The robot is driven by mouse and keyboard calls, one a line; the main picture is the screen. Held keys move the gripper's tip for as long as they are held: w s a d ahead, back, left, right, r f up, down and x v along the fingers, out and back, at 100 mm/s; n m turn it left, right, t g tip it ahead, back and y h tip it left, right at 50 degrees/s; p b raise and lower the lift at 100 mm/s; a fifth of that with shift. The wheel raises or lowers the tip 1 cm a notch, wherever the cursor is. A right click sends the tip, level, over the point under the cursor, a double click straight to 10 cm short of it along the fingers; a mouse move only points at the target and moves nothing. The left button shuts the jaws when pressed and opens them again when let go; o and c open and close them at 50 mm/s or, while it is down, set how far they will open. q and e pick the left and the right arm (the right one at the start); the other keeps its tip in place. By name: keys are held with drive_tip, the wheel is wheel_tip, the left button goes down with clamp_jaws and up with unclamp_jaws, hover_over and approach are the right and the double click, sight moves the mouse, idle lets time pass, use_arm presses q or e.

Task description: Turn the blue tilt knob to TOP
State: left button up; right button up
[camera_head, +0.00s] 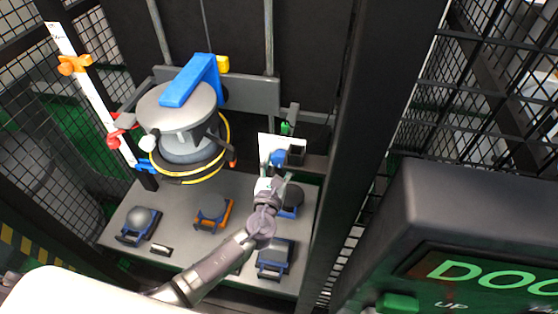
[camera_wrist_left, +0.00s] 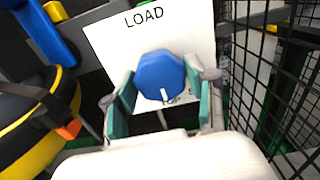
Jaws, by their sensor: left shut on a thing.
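The blue tilt knob (camera_head: 277,158) sits on a white plate (camera_head: 267,143) at the right side of the tower. In the left wrist view the knob (camera_wrist_left: 160,72) shows head-on, with LOAD printed above it. A partly hidden label below it ends in "OP". The knob's white pointer mark is at its lower edge, toward that lower label. My left gripper (camera_head: 274,182) reaches up to the knob from below. In the left wrist view its green-padded fingers (camera_wrist_left: 159,88) stand on either side of the knob, shut on it. My right gripper is not in view.
A grey drum with a blue arm (camera_head: 190,80) and yellow ring hangs left of the knob. Several blue-and-grey items (camera_head: 139,222) stand on the grey base plate (camera_head: 180,183) below. A dark post (camera_head: 345,130) and wire mesh are close on the right, with a DOOR panel (camera_head: 450,215).

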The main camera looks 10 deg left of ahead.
use_arm(q)
drive_tip(key=shift+f, duration=0.15)
drive_tip(key=o, duration=1.2)
drive_tip(key=shift+c, duration=0.2)
drive_tip(key=s, duration=1.2)
drive_tip(key=s+a+f+n+g, duration=0.3)
drive_tip(key=s+f+n, duration=0.15)
drive_tip(key=f, duration=0.55)
drive_tip(key=s+a+f+n+g+y, duration=0.1)
drive_tip(key=s+a+f+n+g, duration=0.3)
drive_tip(key=f, duration=0.7)
drive_tip(key=s+a+f+n+g, duration=0.2)
drive_tip(key=s+f+n+g, duration=0.15)
drive_tip(key=f+n, duration=0.45)
drive_tip(key=s+f+n+g, duration=0.2)
drive_tip(key=s+f+n, duration=0.3)
drive_tip(key=s, duration=0.4)
drive_tip(key=s+a+f+n+g, duration=0.1)
drive_tip(key=s+f+n+g, duration=0.1)
drive_tip(key=s+f+n, duration=0.3)
drive_tip(key=s+a+f+n+g+h, duration=0.1)
drive_tip(key=s+f+n, duration=0.5)
drive_tip(key=s, duration=0.6)
drive_tip(key=shift+s+a+n+g, duration=0.25)
drive_tip(key=shift+n+g, duration=0.2)
drive_tip(key=shift+g, duration=0.3)
